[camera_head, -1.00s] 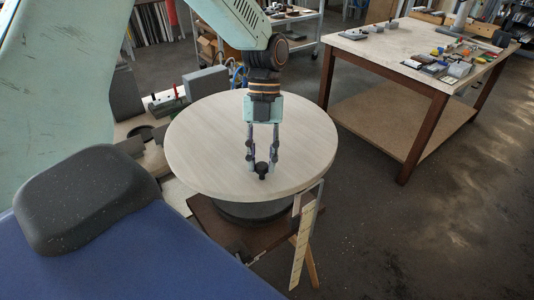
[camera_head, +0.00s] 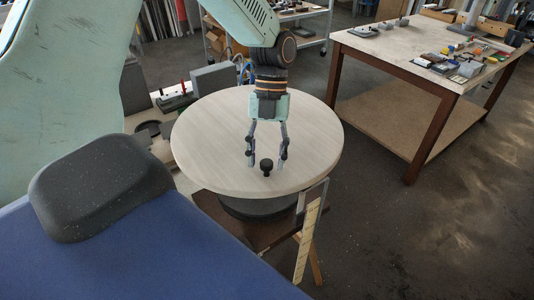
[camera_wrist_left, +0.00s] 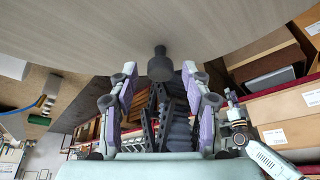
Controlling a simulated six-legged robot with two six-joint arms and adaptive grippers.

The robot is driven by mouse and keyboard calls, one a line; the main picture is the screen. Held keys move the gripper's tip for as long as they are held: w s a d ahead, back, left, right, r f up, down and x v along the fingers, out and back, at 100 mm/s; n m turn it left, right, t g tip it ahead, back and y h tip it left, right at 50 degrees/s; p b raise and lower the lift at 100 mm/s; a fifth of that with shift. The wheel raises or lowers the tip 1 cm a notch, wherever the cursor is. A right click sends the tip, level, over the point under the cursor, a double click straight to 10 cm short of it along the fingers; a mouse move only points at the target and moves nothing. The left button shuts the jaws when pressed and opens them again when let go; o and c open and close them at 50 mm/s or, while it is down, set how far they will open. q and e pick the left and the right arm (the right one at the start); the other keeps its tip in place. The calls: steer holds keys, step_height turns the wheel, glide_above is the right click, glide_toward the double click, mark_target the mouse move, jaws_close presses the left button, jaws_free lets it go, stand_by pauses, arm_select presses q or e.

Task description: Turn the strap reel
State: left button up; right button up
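The strap reel shows as a round pale wooden disc (camera_head: 215,140) on a dark round base (camera_head: 255,208). A small black knob (camera_head: 267,165) stands up near its front edge. My left gripper (camera_head: 266,164) points down over the disc, open, with a finger on each side of the knob and a gap on both sides. In the left wrist view the dark knob (camera_wrist_left: 160,66) sits between and just beyond the spread fingertips of my left gripper (camera_wrist_left: 160,76), touching neither. My right gripper is not in view.
A workbench (camera_head: 385,42) with small parts stands at the back right. A yellowish slatted upright (camera_head: 306,240) stands at the disc's front right edge. A grey block (camera_head: 214,78) and other fixtures are behind left. The floor at right is clear.

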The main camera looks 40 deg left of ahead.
arm_select(q)
steer(key=v, duration=1.2)
stand_by(0.6)
